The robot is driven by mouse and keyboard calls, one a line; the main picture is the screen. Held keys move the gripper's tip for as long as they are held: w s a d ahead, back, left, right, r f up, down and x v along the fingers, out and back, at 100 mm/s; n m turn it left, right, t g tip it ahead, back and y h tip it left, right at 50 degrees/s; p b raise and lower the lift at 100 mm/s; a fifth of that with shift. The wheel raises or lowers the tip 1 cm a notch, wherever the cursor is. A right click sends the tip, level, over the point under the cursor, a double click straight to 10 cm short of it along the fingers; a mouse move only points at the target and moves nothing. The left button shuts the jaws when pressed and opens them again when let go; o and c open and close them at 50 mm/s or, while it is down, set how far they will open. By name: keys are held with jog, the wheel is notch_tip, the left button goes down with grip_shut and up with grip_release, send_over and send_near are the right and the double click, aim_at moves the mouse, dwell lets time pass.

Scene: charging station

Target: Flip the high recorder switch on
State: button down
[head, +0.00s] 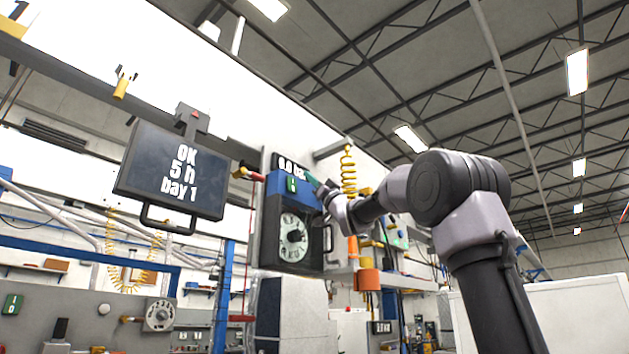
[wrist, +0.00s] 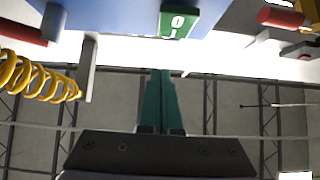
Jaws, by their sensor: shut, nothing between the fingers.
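A green rocker switch (head: 291,184) marked with I and 0 sits on the blue top part of a dark wall-mounted recorder box (head: 268,225), below a display reading about 0.0 bar. The same switch (wrist: 178,22) shows at the top of the wrist view, on a blue face. Whether it is on or off is too small to tell. My gripper (head: 313,181) is just right of the switch in the head view, apart from it. In the wrist view my gripper's teal fingers (wrist: 160,74) are together and empty, with their tips short of the switch.
A hanging screen (head: 172,172) reading "OK 5 h Day 1" is left of the box. A red-yellow handle (head: 249,174) juts out at its left. A yellow coiled hose (wrist: 40,78) hangs near my gripper. Another green switch (head: 12,305) is low at left.

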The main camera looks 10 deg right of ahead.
jog(key=s+r+v, duration=0.1)
jog(key=v, duration=0.8)
jog(key=shift+s+d, duration=0.25)
jog(key=shift+d, duration=0.3)
jog(key=shift+f+h, duration=0.1)
jog(key=shift+h, duration=0.2)
jog(key=s+d+f+m+g+h, duration=0.2)
jog(key=f+m+h, duration=0.2)
jog(key=f+h, duration=0.3)
jog(key=s+d+f+m+g+h, duration=0.1)
jog(key=d+f+m+h, duration=0.25)
jog(key=f, duration=0.55)
jog(key=s+d+f+m+g+h, duration=0.2)
jog(key=f+m+h, duration=0.35)
jog(key=f, duration=0.25)
jog(key=s+a+f+g+y, duration=0.1)
jog(key=s+a+f+g, duration=0.1)
jog(key=s+f+g, duration=0.3)
jog(key=s+a+f+n+g, duration=0.1)
jog(key=s+a+f+g, duration=0.2)
jog(key=s+f, duration=1.1)
notch_tip(320, 180, down, 6)
jog(key=shift+s+a+r+g+y, duration=0.15)
jog(key=shift+g+y, duration=0.25)
jog(key=shift+g, duration=0.6)
